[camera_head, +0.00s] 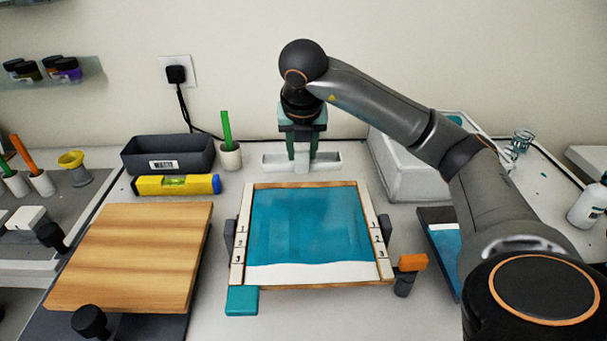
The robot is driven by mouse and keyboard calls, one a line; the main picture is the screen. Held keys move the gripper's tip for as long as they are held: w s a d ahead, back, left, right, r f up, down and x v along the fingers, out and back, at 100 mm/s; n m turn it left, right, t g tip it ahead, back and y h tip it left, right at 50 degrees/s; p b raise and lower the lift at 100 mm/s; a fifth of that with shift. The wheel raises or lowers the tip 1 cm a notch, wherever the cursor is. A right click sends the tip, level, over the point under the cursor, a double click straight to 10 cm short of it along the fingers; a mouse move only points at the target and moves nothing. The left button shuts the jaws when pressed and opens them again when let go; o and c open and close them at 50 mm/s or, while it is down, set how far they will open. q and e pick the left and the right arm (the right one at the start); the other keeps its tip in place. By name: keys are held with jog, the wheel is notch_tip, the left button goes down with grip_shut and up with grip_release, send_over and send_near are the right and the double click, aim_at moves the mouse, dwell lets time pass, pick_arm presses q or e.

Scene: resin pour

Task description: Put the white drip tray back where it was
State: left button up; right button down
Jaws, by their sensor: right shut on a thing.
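The white drip tray (273,161) is a small, shallow white trough at the back of the table, near the wall and behind the framed panel. My right gripper (302,155) reaches over it from above, with its green fingers shut on the tray's middle. The fingers hide part of the tray's middle. I cannot tell whether the tray rests on the table or hangs just above it. My left gripper is not in view.
A framed panel with blue resin (305,222) lies in front of the tray. A grey bin (140,155), a yellow level (150,186) and a white cup (230,158) stand left. A large white box (415,180) stands right. A wooden board (135,255) lies front left.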

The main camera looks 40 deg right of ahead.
aim_at(304, 167)
jog(key=shift+w+d+f, duration=0.3)
jog(key=shift+d+f, duration=0.1)
jog(key=shift+f, duration=0.15)
jog(key=shift+w+d+f, duration=0.3)
jog(key=shift+d+f, duration=0.05)
jog(key=shift+f, duration=0.15)
jog(key=shift+w+d+f, duration=0.3)
jog(key=shift+f, duration=0.2)
notch_tip(304, 167, down, 3)
jog(key=shift+w+d+f, duration=0.1)
jog(key=shift+d+f, duration=0.05)
jog(key=shift+f, duration=0.05)
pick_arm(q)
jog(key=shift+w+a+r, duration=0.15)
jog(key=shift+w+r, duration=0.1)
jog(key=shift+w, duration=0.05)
pick_arm(e)
jog(key=shift+f, duration=0.1)
jog(key=c, duration=0.5)
grip_release()
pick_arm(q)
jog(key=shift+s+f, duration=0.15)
